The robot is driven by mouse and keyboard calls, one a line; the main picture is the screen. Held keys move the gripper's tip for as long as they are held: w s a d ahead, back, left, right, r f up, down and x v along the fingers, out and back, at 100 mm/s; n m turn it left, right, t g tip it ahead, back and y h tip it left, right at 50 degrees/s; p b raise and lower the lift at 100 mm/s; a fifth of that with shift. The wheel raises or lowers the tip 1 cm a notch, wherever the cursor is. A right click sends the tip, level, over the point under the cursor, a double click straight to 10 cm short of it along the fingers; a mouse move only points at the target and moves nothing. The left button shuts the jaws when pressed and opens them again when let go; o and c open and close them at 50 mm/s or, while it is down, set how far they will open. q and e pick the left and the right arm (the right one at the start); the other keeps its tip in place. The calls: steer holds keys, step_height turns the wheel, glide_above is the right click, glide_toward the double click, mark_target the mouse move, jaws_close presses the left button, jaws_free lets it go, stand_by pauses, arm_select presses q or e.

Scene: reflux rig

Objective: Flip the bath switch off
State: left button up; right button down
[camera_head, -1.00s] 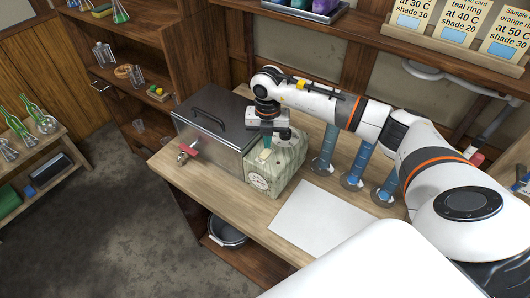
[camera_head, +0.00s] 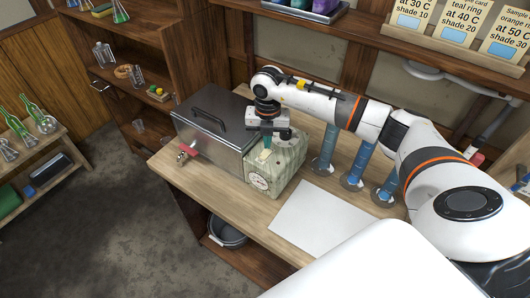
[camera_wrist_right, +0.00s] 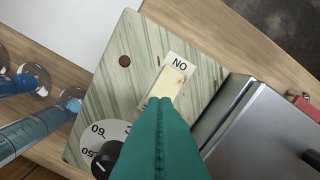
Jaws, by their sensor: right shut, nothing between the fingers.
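The bath is a grey metal box (camera_head: 222,150) with a dark lid handle. Its control box (camera_head: 287,166), green and marbled, stands against its right side. The cream switch (camera_wrist_right: 174,81) is on the top of the control box, with an ON label (camera_wrist_right: 180,64) upside down in the wrist view. My right gripper (camera_head: 265,149) points down at it from above. In the wrist view the shut green fingers (camera_wrist_right: 161,101) are at the switch's near end and hide part of it; I cannot tell whether they touch. My left gripper is out of view.
A dial (camera_head: 259,181) is on the box's front and a dark red dot (camera_wrist_right: 124,61) on its top. A red-handled tap (camera_head: 188,150) juts from the bath. Several blue cylinders (camera_head: 354,168) stand to the right. A white sheet (camera_head: 318,222) lies on clear bench in front.

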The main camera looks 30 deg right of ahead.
mark_target(267, 151)
steer(key=shift+f+b, duration=0.75)
steer(key=shift+f, duration=0.25)
stand_by(0.5)
steer(key=shift+r, duration=0.2)
steer(key=shift+r+p, duration=2.35)
steer(key=shift+r, duration=1.1)
steer(key=shift+f, duration=0.1)
